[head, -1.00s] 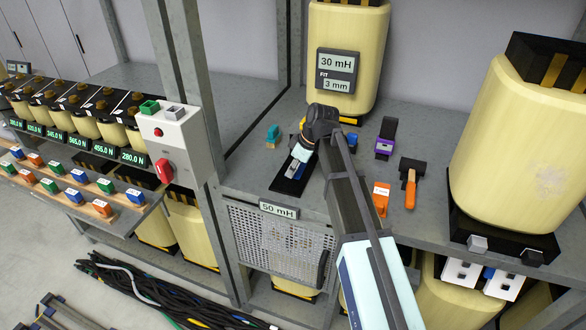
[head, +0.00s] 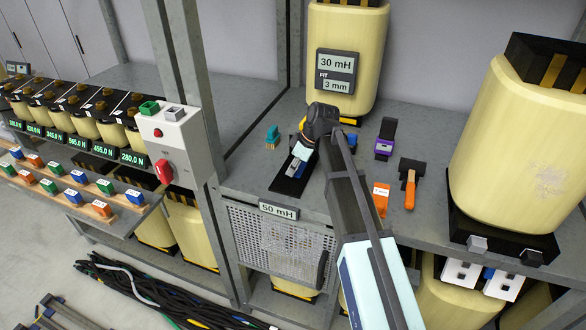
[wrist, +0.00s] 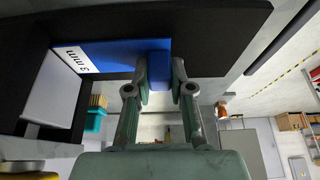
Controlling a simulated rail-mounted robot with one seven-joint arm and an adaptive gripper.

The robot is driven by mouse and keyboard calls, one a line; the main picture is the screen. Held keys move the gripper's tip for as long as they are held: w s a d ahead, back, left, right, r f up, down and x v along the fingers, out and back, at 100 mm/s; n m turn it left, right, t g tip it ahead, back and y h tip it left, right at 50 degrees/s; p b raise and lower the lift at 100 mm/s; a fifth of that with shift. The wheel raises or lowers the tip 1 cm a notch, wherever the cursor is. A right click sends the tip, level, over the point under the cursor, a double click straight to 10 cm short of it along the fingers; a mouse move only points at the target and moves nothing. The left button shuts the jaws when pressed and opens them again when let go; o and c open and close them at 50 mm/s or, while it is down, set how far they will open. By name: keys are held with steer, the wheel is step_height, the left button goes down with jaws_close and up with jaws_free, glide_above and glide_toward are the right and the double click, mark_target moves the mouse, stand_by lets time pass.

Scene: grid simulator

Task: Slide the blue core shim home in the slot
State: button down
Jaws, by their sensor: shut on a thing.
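The blue core shim (wrist: 115,57), marked "3 mm", lies along a black slotted block (wrist: 220,40) in the wrist view. My gripper (wrist: 160,75) is shut on the shim's blue tab. A pale grey piece (wrist: 52,92) stands at the shim's labelled end in the wrist view. The fingers hide part of the tab, and I cannot tell how deep the shim sits.
A coil with a "30 mH, FIT 3 mm" display (head: 336,70) stands behind. A teal piece (head: 272,136) is left of the block. A purple-and-black item (head: 385,140), an orange-labelled item (head: 381,198) and an orange-handled tool (head: 409,185) lie to the right. A large coil (head: 510,150) stands far right.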

steer(key=shift+w+d, duration=0.25)
steer(key=shift+w, duration=0.5)
steer(key=c, duration=0.9)
jaws_free()
steer(key=shift+c, duration=0.2)
